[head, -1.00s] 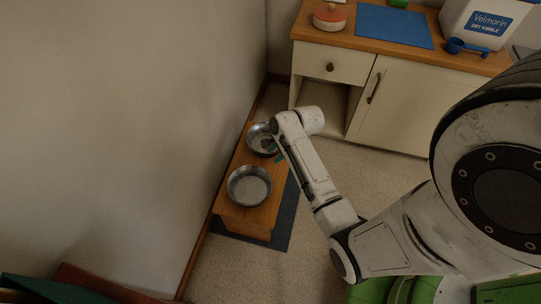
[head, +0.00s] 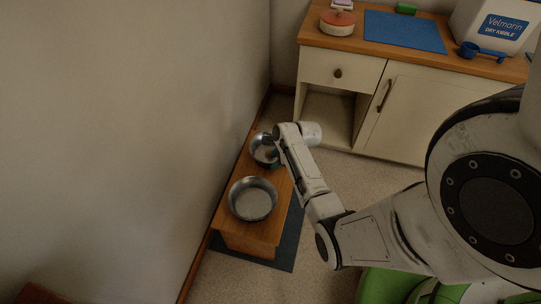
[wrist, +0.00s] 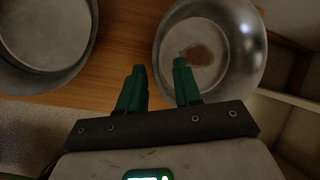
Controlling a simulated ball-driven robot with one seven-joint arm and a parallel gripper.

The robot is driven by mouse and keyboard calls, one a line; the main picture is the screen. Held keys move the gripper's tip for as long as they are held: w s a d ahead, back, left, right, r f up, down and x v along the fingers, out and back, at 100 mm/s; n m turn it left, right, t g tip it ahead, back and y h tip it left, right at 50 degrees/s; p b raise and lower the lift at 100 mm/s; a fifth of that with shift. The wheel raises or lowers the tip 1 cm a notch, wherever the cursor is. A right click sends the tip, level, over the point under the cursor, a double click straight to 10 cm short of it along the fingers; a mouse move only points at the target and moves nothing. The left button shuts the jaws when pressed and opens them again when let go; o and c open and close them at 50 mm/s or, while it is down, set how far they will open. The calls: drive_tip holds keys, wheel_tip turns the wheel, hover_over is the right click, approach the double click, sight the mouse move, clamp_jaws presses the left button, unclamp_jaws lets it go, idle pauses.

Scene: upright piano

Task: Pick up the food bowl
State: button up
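The food bowl (head: 264,150), a metal bowl with a brown patch of food in it, stands at the far end of a low wooden stand; my arm partly hides it. The wrist view shows this bowl (wrist: 232,60) at the upper right. My gripper (wrist: 158,68) is open, its two green fingers apart and empty. The left finger lies outside the bowl and the right one overlaps its inside, so the near rim appears between the fingertips. I cannot tell whether they touch it. In the head view my gripper is mostly hidden by my wrist.
A second metal bowl (head: 252,199), seemingly empty, stands at the near end of the wooden stand (head: 250,232), on a dark mat (head: 286,250). A wall (head: 130,130) runs close along the left. A cabinet (head: 400,115) stands behind. Speckled floor is free to the right.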

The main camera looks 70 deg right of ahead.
drive_tip(key=shift+b+x, duration=0.5)
drive_tip(key=shift+x, duration=1)
drive_tip(key=shift+s, duration=0.1)
clamp_jaws()
drive_tip(key=shift+r, duration=0.1)
